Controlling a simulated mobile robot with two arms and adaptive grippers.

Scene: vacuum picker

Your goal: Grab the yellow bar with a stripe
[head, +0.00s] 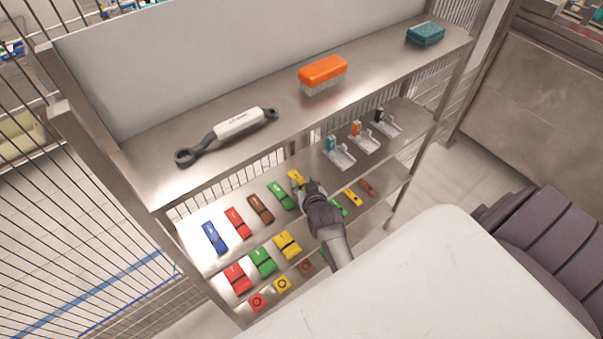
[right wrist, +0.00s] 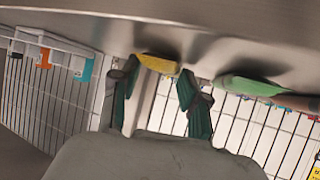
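A yellow bar (head: 295,176) lies on the middle shelf at the far right end of a row of coloured bars. My right gripper (head: 307,186) is at this bar and hides part of it, so its stripe is not clear. In the right wrist view the yellow bar (right wrist: 158,64) shows between the two dark green fingertips of the right gripper (right wrist: 157,78). The fingers are apart, with a gap below the bar. I cannot tell whether they touch it. Another yellow bar with a dark stripe (head: 287,245) lies on the shelf below. My left gripper is not in view.
A green bar (head: 281,195) lies close beside the yellow one; it also shows in the wrist view (right wrist: 248,86). Brown (head: 260,208), red (head: 237,222) and blue (head: 214,237) bars follow leftwards. The top shelf (head: 365,62) overhangs. Clear holders (head: 340,158) stand to the right.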

